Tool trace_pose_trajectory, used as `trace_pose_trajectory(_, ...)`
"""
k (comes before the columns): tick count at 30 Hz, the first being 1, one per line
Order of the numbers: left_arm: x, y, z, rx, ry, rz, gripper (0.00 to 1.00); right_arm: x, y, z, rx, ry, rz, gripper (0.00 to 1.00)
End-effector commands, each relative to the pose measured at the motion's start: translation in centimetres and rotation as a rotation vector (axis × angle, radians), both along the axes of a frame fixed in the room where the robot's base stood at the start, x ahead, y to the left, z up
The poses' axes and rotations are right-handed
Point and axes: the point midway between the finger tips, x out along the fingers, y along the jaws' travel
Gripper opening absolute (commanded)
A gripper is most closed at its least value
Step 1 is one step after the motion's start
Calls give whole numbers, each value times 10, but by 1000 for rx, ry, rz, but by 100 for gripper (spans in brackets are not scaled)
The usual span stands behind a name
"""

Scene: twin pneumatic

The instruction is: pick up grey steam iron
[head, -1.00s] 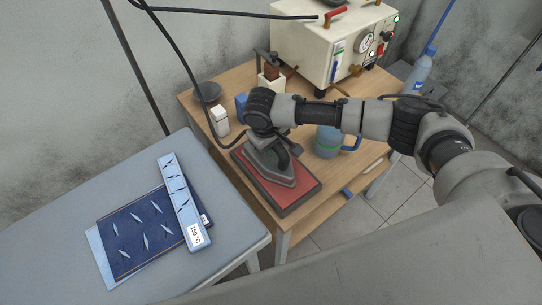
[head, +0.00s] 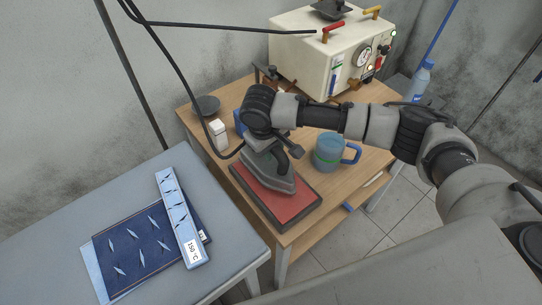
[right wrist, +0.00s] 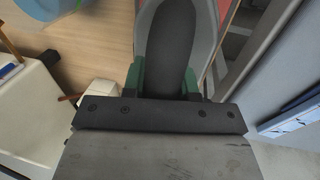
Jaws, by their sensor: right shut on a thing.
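The grey steam iron (head: 272,178) is over a red-topped pad (head: 290,208) on the wooden table. Its sole covers the back part of the pad, and it appears slightly raised, though the gap beneath is hard to see. My right gripper (head: 268,140) reaches down from above and is shut on the iron's dark handle. In the right wrist view the dark handle (right wrist: 165,45) lies between the green-padded fingertips (right wrist: 163,80), with the grey iron body around it. My left gripper is not in view.
A blue mug (head: 328,152) stands right of the iron, with a white bottle (head: 218,135) to its left. A cream machine (head: 325,55) stands behind. A grey table (head: 60,215) at left holds dark blue cloth (head: 125,250) and a light-blue strip (head: 178,215).

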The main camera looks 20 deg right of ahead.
Motion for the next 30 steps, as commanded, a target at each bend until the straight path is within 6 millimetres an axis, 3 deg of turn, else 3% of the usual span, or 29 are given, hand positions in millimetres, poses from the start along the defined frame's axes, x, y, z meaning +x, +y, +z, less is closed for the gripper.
trace_pose_trajectory(18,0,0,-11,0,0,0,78,-83,-42,56,0,-5,1,0)
trace_pose_trajectory(30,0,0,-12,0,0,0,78,-103,-51,71,1,-5,-1,0)
